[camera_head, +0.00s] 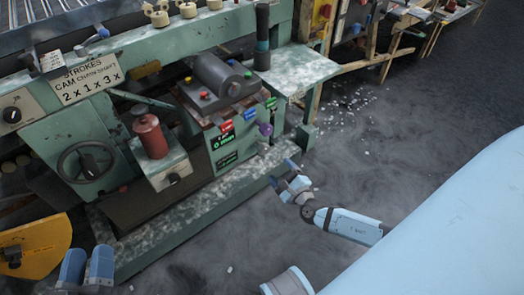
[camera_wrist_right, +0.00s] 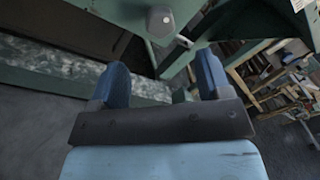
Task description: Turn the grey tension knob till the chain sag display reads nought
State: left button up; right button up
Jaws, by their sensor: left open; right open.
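A small display (camera_head: 222,142) on the green machine's front shows green characters that look like "0 mm"; its label is too small to read surely. In the right wrist view a grey many-sided knob (camera_wrist_right: 161,22) sits on a green panel, above and beyond my fingertips; in the head view I cannot single it out surely. My right gripper (camera_head: 281,173) is open and empty, low at the machine's right front corner. It also shows in the right wrist view (camera_wrist_right: 158,68), its blue fingers apart and clear of the knob. My left gripper (camera_head: 87,264) is open at the lower left, away from the display.
A purple ball-ended lever (camera_head: 265,129) stands right of the display, with red, blue and green labels nearby. A red canister (camera_head: 150,136) and black handwheel (camera_head: 88,162) are further left. The machine's pale-speckled base ledge (camera_head: 215,195) juts out below. Grey floor lies in front.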

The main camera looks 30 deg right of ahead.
aim_at(265, 151)
jog(key=w+b, duration=0.1)
jog(key=w, duration=0.5)
jog(key=shift+d+f, duration=0.1)
jog(key=shift+d, duration=0.05)
jog(key=w+b, duration=0.1)
jog(key=w, duration=0.3)
jog(key=shift+d, duration=0.1)
pick_arm(q)
jog(key=shift+d+f+h, duration=0.3)
jog(key=shift+d, duration=0.05)
pick_arm(e)
jog(key=shift+w, duration=0.75)
jog(key=shift+c, duration=0.5)
jog(key=c, duration=0.8)
pick_arm(q)
jog(key=shift+r, duration=0.1)
pick_arm(e)
jog(key=shift+c, duration=0.2)
jog(key=shift+m, duration=0.3)
